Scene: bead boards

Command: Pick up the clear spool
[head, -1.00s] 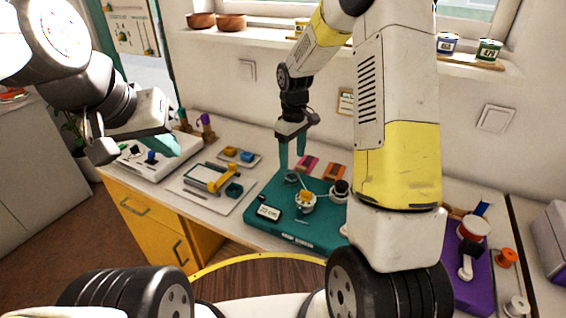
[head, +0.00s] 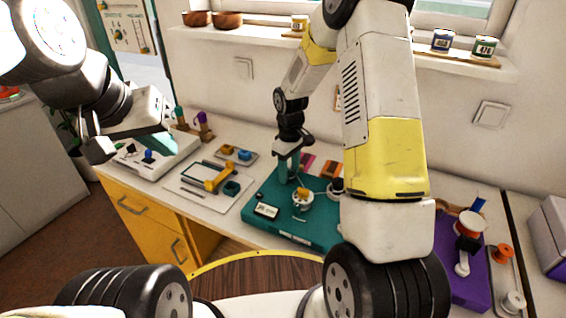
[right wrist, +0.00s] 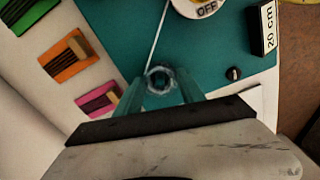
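The clear spool (right wrist: 160,80) is a small see-through ring shape standing at the edge of the teal board (right wrist: 215,65). In the right wrist view it lies between the two teal fingers of my right gripper (right wrist: 161,88). The fingers look apart around it, and I see no firm grip on it. In the head view my right gripper (head: 289,172) points down at the board's back left part and hides most of the spool. My left gripper (head: 130,143) hangs at the left above a white board; its finger gap is not clear.
A white round piece marked OFF (right wrist: 200,5) and a black-and-white 20 cm block (right wrist: 265,28) stand on the teal board. Pink (right wrist: 97,99), orange (right wrist: 66,55) and green cards lie beside it. A purple board (head: 455,262) with spools stands at the right.

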